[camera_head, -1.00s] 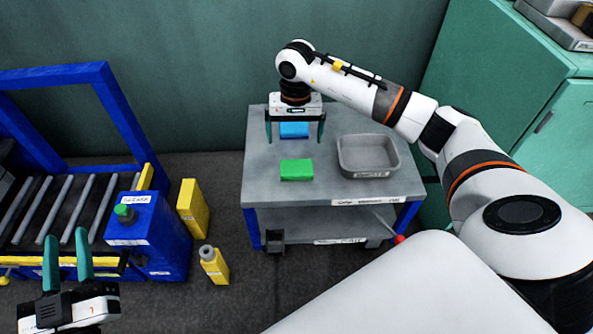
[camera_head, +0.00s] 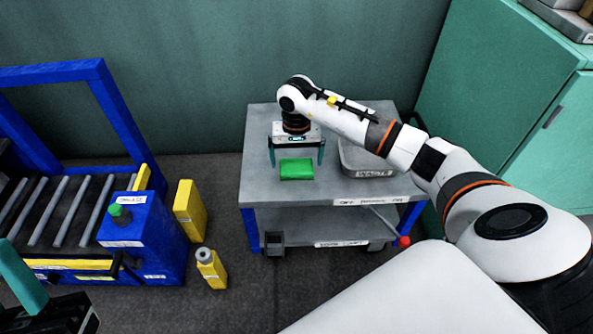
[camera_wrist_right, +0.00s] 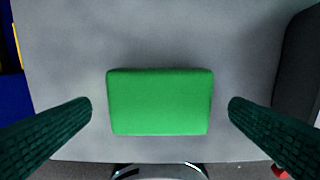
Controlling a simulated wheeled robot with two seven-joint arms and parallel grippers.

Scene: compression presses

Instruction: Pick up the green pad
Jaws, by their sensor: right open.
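The green pad (camera_head: 296,170) lies flat on the grey cart top (camera_head: 262,185), near its front edge. In the right wrist view the pad (camera_wrist_right: 160,101) is centred, with clear gaps to the fingers on both sides. My right gripper (camera_head: 297,160) is open and empty, pointing down over the pad, one finger toward each side. I cannot tell its exact height above the pad. My left gripper (camera_head: 22,278) is cut off at the lower left corner, with only one teal finger showing clearly.
A grey tray (camera_head: 372,171) stands on the cart to the right of the pad, partly hidden by my right arm. A blue roller conveyor frame (camera_head: 118,110) and two yellow containers (camera_head: 189,210) (camera_head: 211,267) stand left of the cart. A green cabinet (camera_head: 500,90) is at the right.

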